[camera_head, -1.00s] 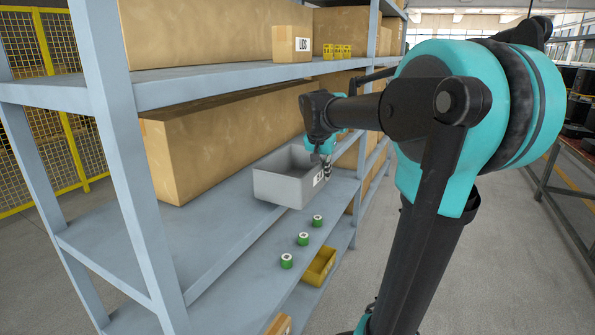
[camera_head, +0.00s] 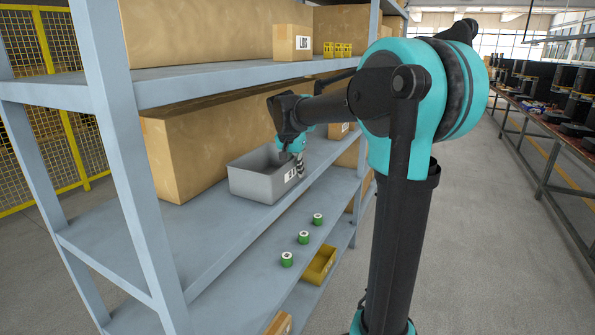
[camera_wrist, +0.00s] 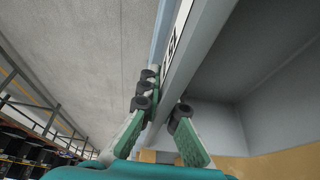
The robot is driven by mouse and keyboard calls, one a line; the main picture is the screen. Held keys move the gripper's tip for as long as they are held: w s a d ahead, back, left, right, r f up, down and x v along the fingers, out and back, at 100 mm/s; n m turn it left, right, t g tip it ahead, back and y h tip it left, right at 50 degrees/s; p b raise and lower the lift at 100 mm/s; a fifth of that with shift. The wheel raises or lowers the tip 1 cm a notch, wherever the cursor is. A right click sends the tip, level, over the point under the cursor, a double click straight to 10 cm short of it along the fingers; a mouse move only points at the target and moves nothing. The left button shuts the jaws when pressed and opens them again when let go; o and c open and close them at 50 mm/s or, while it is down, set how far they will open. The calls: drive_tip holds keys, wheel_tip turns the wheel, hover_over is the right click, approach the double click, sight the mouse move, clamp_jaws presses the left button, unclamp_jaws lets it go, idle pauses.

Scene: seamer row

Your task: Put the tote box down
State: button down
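The tote box (camera_head: 247,184) is grey, open at the top and looks empty, with a white label on its front wall. It is over the middle shelf (camera_head: 210,235) of the rack and looks about level. I cannot tell if its base touches the shelf. My gripper (camera_head: 299,166) is at the box's front wall, near the label. In the wrist view my gripper (camera_wrist: 162,108) has one finger on each side of the tote wall (camera_wrist: 193,62), pinching it. The box's inside shows on the right of that view.
A long cardboard box (camera_head: 215,150) lies behind the tote. Green-and-white cans (camera_head: 303,238) and a yellow bin (camera_head: 319,264) sit on the lower level. A rack post (camera_head: 125,160) stands at left. A small carton (camera_head: 292,43) is on the shelf above.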

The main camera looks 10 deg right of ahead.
sight(258, 175)
drive_tip(key=shift+f, duration=0.1)
drive_tip(key=c, duration=1.7)
unclamp_jaws()
drive_tip(key=shift+r, duration=0.2)
drive_tip(key=s+a, duration=0.2)
drive_tip(key=s, duration=0.1)
drive_tip(key=s+a, duration=0.2)
drive_tip(key=s, duration=0.2)
drive_tip(key=s+a+r, duration=0.1)
drive_tip(key=s+a, duration=0.1)
drive_tip(key=s, duration=0.1)
drive_tip(key=shift+s+a, duration=0.2)
drive_tip(key=shift+a, duration=0.2)
